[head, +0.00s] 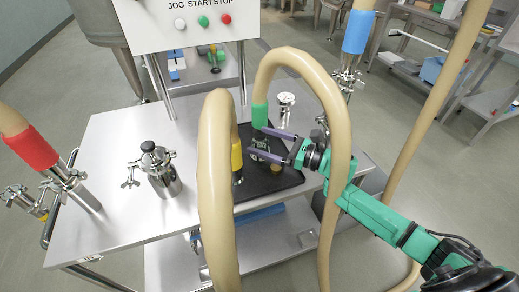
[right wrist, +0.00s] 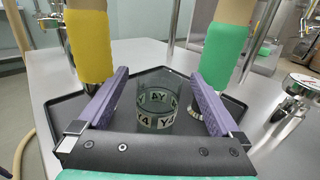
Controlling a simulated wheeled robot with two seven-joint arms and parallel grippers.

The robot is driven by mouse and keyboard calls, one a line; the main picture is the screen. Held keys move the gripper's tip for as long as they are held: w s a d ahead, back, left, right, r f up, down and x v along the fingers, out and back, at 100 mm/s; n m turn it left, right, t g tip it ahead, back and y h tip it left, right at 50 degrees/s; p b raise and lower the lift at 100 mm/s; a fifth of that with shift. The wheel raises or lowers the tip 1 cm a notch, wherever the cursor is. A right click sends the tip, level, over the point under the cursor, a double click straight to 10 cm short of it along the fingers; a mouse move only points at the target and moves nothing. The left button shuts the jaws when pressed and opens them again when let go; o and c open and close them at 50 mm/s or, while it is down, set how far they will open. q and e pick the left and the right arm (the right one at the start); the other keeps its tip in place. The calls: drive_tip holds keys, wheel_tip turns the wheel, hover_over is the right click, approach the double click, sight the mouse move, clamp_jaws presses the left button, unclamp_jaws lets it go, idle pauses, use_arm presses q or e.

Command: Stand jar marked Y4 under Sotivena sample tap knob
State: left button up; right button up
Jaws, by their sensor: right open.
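A clear glass jar marked Y4 (right wrist: 157,108) stands upright on the black tray (right wrist: 225,137), between the spread fingers of my right gripper (right wrist: 158,74) in the right wrist view. Clear space shows on both sides of the jar. In the head view my right gripper (head: 257,142) reaches in from the right, its purple fingers open around the jar, which is hard to make out there. A steel fitting with a black knob (head: 152,147) stands at the left of the steel table. No Sotivena name is readable. My left gripper is out of view.
Thick beige hoses arch over the steel table (head: 110,140), with yellow (head: 237,156) and green (head: 260,116) sleeves close to my right gripper. A red-sleeved hose (head: 31,147) is at left. A button panel (head: 190,22) stands behind. The table's left part is mostly free.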

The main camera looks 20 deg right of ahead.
drive_tip(key=shift+s+d, duration=0.1)
drive_tip(key=c, duration=1.5)
drive_tip(key=shift+c, duration=0.2)
drive_tip(key=shift+r, duration=0.1)
